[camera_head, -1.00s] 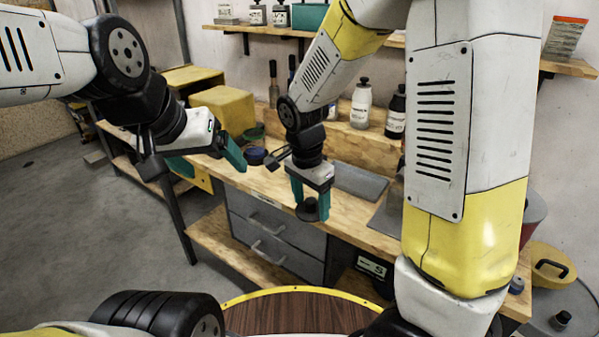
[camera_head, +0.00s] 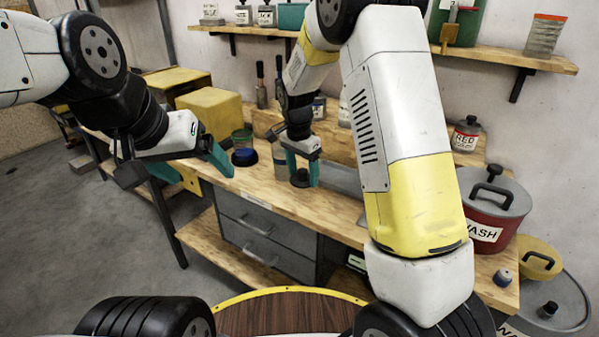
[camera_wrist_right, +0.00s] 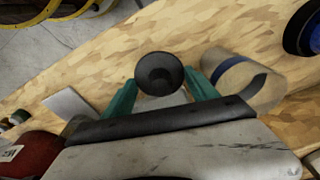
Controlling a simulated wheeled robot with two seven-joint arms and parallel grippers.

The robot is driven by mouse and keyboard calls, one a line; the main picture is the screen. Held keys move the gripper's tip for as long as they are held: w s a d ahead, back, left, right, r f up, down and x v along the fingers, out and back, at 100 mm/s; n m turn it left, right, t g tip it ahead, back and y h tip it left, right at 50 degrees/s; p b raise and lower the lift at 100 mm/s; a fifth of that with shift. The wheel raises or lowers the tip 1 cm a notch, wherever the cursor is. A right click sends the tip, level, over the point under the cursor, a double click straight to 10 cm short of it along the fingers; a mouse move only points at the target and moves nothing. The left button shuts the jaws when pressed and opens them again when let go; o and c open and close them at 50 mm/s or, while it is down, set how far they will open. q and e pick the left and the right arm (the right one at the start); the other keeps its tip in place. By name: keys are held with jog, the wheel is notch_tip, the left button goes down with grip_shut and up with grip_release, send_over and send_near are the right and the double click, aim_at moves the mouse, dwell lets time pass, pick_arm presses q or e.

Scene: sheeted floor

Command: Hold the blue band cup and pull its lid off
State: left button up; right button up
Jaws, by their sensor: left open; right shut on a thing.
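A black round lid (camera_wrist_right: 160,73) is held between the teal fingers of my right gripper (camera_wrist_right: 162,88). In the head view my right gripper (camera_head: 303,177) is over the workbench, shut on the same dark lid (camera_head: 299,180). A pale cup with a blue band (camera_wrist_right: 240,82) is beside the right finger in the wrist view, apart from the lid and partly hidden by the gripper. In the head view, a pale bit of the cup (camera_head: 279,154) shows just left of the right gripper. My left gripper (camera_head: 193,168) is open and empty at the bench's left front.
A dark round item with a blue top (camera_head: 244,157) stands near the left fingers, with a green container (camera_head: 242,139) behind it. A yellow block (camera_head: 210,111) is at the back left. A red wash pot (camera_head: 492,210) stands at the right.

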aim_at(303, 183)
jog(key=shift+f, duration=1.75)
jog(key=shift+f, duration=0.2)
jog(key=o, duration=1.5)
jog(key=shift+o, duration=0.2)
